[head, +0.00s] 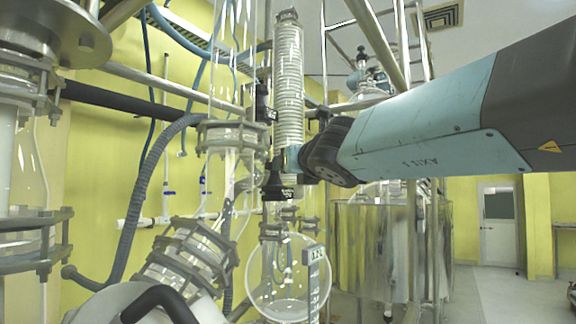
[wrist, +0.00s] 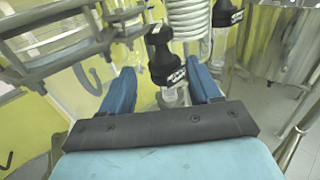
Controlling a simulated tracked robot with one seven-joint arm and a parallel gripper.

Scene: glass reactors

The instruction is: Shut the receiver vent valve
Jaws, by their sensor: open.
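A black valve (wrist: 160,50) with a small white label stands between the fingers of my gripper (wrist: 160,72) in the wrist view. The two blue fingers are apart, one on each side of it, with visible gaps. In the head view my gripper (head: 278,162) is at the lower end of the glass column, mostly hidden behind the wrist joint. A black labelled valve (head: 282,193) shows just below it, and another black valve (head: 265,108) sits higher up. The round glass receiver (head: 285,282) hangs below. I cannot tell the valve's handle angle.
A coiled glass condenser (head: 289,75) rises above my gripper, and its coil also shows in the wrist view (wrist: 187,18). Another black valve (wrist: 226,14) is at upper right there. Clamped flanges (head: 232,135) and a grey hose (head: 150,170) crowd the left. A steel vessel (head: 372,245) stands behind.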

